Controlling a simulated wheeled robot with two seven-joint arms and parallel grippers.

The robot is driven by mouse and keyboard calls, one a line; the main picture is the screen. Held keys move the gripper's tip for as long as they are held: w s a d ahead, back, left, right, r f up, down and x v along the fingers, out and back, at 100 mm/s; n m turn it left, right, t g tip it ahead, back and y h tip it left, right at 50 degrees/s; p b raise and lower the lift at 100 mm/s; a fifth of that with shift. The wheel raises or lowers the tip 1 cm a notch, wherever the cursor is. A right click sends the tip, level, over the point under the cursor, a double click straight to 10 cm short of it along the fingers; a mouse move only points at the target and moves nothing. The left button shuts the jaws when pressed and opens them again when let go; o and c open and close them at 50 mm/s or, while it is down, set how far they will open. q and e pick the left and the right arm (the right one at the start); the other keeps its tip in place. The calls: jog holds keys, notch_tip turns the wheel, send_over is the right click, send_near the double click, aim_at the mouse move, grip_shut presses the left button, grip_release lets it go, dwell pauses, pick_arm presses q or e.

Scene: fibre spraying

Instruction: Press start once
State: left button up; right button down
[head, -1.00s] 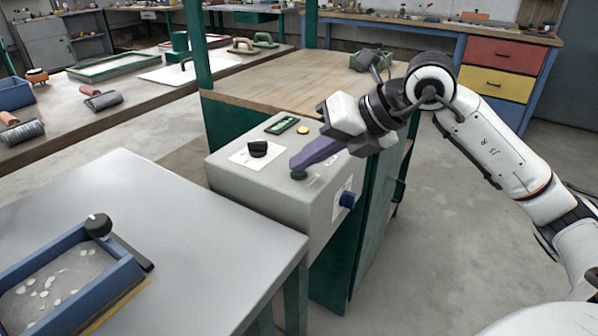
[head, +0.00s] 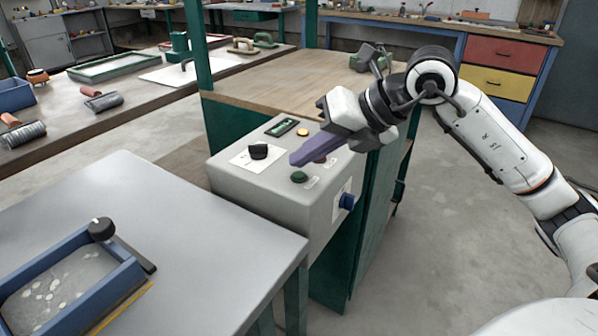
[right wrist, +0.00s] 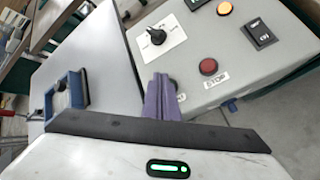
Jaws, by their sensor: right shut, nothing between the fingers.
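The grey control box (head: 255,195) stands at the end of the wooden-topped bench. A round green button (head: 299,176) sits on its top near the front edge, with a small label beside it. My right gripper (head: 295,159), with purple fingers, is shut and empty, its tip just above the green button and apart from it. In the right wrist view, the shut fingers (right wrist: 162,98) mostly hide the button. My left gripper is not in view.
The box also bears a black knob (head: 258,151), a dark display (head: 282,127), an amber lamp (head: 303,132) and a blue side knob (head: 347,201). A grey table (head: 190,230) with a blue-framed tray (head: 128,270) stands at left. Concrete floor is open at right.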

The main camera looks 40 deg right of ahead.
jog(key=shift+r, duration=0.1)
notch_tip(320, 180, up, 5)
jog(key=p, duration=0.4)
dwell(0.8)
